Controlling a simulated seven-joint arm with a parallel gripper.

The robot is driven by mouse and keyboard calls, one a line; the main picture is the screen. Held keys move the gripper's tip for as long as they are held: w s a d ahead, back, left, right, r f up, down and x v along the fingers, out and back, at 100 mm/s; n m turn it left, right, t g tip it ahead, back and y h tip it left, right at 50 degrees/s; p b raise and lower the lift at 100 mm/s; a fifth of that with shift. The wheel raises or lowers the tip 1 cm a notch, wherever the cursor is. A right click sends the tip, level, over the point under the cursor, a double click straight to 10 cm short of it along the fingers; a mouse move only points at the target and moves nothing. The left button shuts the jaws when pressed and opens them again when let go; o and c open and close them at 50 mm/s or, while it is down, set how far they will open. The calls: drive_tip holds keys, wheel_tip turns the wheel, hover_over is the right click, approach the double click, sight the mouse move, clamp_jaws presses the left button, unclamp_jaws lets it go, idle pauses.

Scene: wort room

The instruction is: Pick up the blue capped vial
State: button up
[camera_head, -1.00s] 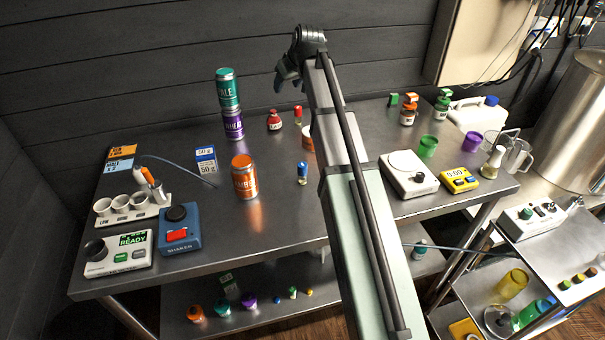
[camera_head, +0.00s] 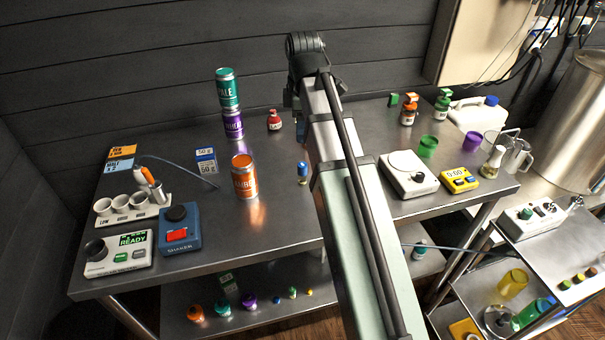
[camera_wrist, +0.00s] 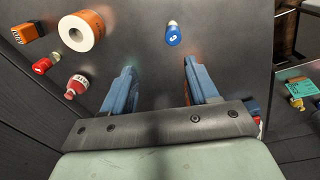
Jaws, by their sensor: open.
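The blue capped vial (camera_head: 303,173) stands on the steel table, just left of my arm in the head view. In the wrist view the blue capped vial (camera_wrist: 173,35) is near the top, beyond my fingertips and roughly between their lines. My gripper (camera_wrist: 160,76) is open, its two blue fingers well apart with nothing between them. It is apart from the vial. In the head view my arm hides most of the gripper.
An orange can (camera_head: 244,177) stands left of the vial. A green can (camera_head: 228,88) sits on a purple can (camera_head: 233,124). The wrist view shows an orange roll (camera_wrist: 98,25), a red capped vial (camera_wrist: 42,65) and a red bottle (camera_wrist: 77,86). A white scale (camera_head: 408,175) stands right of my arm.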

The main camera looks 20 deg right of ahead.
sight(303, 165)
drive_tip(key=f+n, duration=0.1)
drive_tip(key=f, duration=0.2)
drive_tip(key=f+n, duration=0.1)
drive_tip(key=f, duration=0.1)
drive_tip(key=s+f+n, duration=0.1)
drive_tip(key=f, duration=0.2)
drive_tip(key=shift+s+f+g, duration=0.1)
drive_tip(key=shift+f+g, duration=0.2)
drive_tip(key=shift+s+a+f, duration=0.1)
drive_tip(key=shift+f, duration=1.25)
drive_tip(key=shift+s+a+f, duration=0.1)
drive_tip(key=shift+f, duration=1.2)
clamp_jaws()
drive_tip(key=shift+r, duration=0.1)
